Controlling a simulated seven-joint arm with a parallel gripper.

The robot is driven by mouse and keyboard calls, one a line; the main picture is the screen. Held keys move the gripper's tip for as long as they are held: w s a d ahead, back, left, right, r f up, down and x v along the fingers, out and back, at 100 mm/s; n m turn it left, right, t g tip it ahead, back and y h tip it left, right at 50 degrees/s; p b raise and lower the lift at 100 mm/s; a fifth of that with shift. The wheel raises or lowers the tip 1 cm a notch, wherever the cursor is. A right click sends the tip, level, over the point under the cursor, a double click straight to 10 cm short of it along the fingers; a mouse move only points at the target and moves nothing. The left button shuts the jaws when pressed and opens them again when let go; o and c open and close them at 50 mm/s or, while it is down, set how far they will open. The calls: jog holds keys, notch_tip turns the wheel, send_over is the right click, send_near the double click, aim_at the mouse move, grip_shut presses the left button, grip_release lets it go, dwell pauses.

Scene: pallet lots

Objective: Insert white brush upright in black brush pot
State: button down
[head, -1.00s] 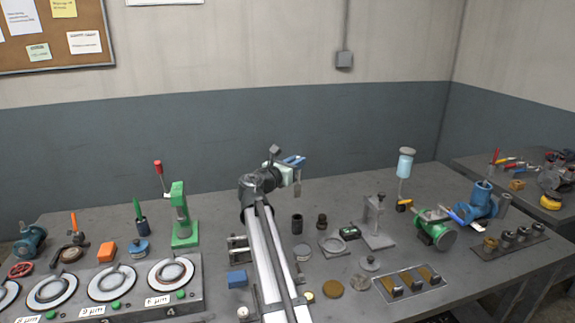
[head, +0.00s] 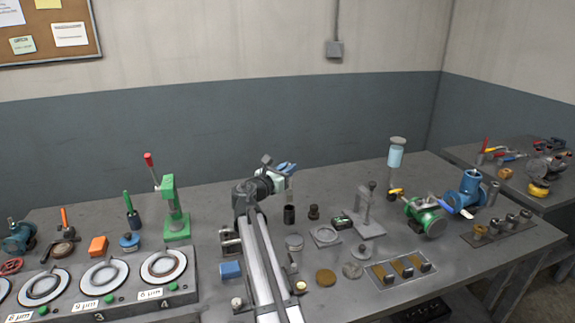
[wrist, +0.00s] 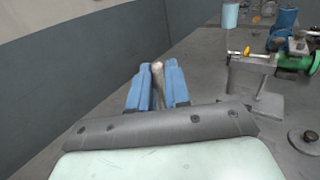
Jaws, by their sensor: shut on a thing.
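My gripper (head: 287,170) has blue fingers and is shut on the white brush (head: 290,192), which hangs upright below the fingers. In the wrist view the brush's pale, rounded top (wrist: 157,70) shows between the two blue fingers (wrist: 157,90). The black brush pot (head: 289,215) stands on the bench directly below the brush in the head view. The brush's lower end lines up with the pot's mouth; I cannot tell whether it is inside or just above. The pot is hidden in the wrist view.
A small dark fitting (head: 314,212) stands right of the pot, and a grey cylinder (head: 294,243) in front. A grey stand (head: 368,212) is further right. The bench behind is clear.

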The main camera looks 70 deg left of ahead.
jog(key=shift+f, duration=2.95)
jog(key=c, duration=1)
grip_release()
jog(key=v, duration=1.3)
jog(key=shift+s+d, duration=0.25)
jog(key=shift+d, duration=0.05)
